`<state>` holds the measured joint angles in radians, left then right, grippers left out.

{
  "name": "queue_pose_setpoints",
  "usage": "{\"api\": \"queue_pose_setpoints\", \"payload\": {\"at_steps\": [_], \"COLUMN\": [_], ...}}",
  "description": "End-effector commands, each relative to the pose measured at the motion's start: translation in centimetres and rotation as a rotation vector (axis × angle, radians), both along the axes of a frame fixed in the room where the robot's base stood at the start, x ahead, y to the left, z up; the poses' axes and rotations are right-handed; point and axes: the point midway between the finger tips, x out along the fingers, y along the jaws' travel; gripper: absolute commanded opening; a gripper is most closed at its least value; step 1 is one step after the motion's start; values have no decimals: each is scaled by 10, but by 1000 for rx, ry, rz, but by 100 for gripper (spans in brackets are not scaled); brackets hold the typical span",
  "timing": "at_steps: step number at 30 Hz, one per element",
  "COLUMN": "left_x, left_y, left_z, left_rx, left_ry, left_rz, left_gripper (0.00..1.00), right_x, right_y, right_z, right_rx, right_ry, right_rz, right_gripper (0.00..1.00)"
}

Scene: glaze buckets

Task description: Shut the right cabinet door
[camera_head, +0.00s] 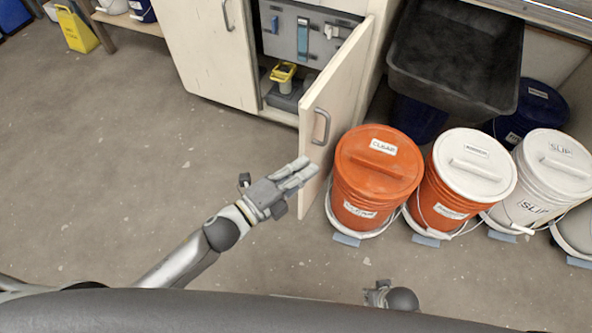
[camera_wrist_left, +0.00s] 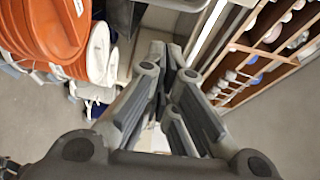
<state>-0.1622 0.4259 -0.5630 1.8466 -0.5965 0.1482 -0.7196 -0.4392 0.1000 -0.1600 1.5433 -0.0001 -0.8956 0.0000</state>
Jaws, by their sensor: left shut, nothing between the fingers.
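The right cabinet door (camera_head: 334,100) is a pale panel standing open, swung out toward me, with a grey bar handle (camera_head: 321,127) on its face. The left cabinet door (camera_head: 209,48) is shut. My left gripper (camera_head: 305,168) is shut and empty, its fingers reaching to the open door's lower part, left of the orange bucket; whether they touch the door is unclear. In the left wrist view its fingers (camera_wrist_left: 168,60) come together at the tips. Part of my right gripper (camera_head: 378,293) shows low in the head view; its fingers are not clear.
An orange bucket (camera_head: 378,165) stands close right of the door, with white-lidded buckets (camera_head: 474,165) further right. A black tub (camera_head: 455,50) is behind them. The open cabinet holds a grey case (camera_head: 300,38) and a yellow item (camera_head: 283,72).

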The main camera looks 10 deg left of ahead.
Motion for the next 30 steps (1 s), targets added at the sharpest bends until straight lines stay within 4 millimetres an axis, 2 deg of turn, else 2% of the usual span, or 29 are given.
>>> {"api": "queue_pose_setpoints", "payload": {"at_steps": [10, 12, 18, 30], "left_x": [53, 56, 63, 65], "left_y": [-46, -29, -11, -7], "left_z": [0, -2, -1, -1], "left_rx": [-1, 4, 0, -2], "left_ry": [-1, 2, 3, 3], "left_rz": [1, 3, 2, 1], "left_gripper": [0, 0, 0, 0], "right_x": [4, 4, 3, 4], "right_y": [1, 1, 0, 0], "right_z": [5, 5, 5, 6], "right_rx": [1, 1, -2, 0], "right_ry": [-5, -4, -1, -5], "right_rz": [-1, -1, -1, -1], "right_gripper": [33, 33, 33, 33]}}
